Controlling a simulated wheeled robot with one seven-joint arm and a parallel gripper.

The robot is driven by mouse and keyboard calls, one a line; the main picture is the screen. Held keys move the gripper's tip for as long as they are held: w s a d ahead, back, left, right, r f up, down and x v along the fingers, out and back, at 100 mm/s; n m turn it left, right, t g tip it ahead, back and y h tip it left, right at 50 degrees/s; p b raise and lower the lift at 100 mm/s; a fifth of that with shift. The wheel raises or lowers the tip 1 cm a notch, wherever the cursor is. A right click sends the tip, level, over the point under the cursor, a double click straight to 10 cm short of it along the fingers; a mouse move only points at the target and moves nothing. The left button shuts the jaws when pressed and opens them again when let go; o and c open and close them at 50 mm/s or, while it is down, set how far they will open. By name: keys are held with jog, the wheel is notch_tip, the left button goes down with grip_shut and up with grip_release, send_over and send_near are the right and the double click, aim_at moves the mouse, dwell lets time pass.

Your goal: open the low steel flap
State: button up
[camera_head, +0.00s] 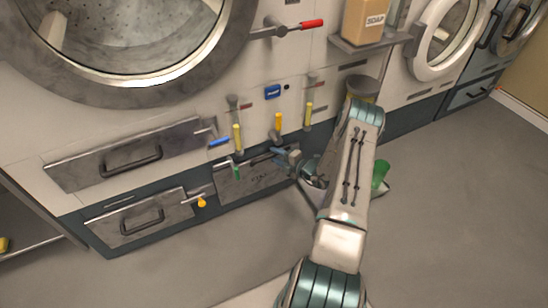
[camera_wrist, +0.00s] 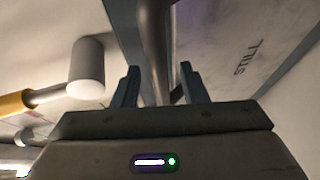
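A low steel flap (camera_head: 240,186) is set in the dark lower band of the machine front, below the yellow-handled levers. It looks closed, and my arm hides its right part. In the wrist view a grey panel lettered "STILL" (camera_wrist: 247,57) fills the upper right. A dark steel bar (camera_wrist: 154,45) runs between the two fingers of my gripper (camera_wrist: 158,85). The fingers stand apart on either side of the bar; I see no clear grip on it.
A second steel flap with a handle (camera_head: 140,217) is at lower left, with a wide drawer front (camera_head: 125,155) above it. A green item (camera_head: 380,174) stands behind my arm. The floor (camera_head: 450,200) at right is clear.

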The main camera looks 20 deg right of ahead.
jog(key=shift+x, duration=0.95)
jog(key=shift+c, duration=0.2)
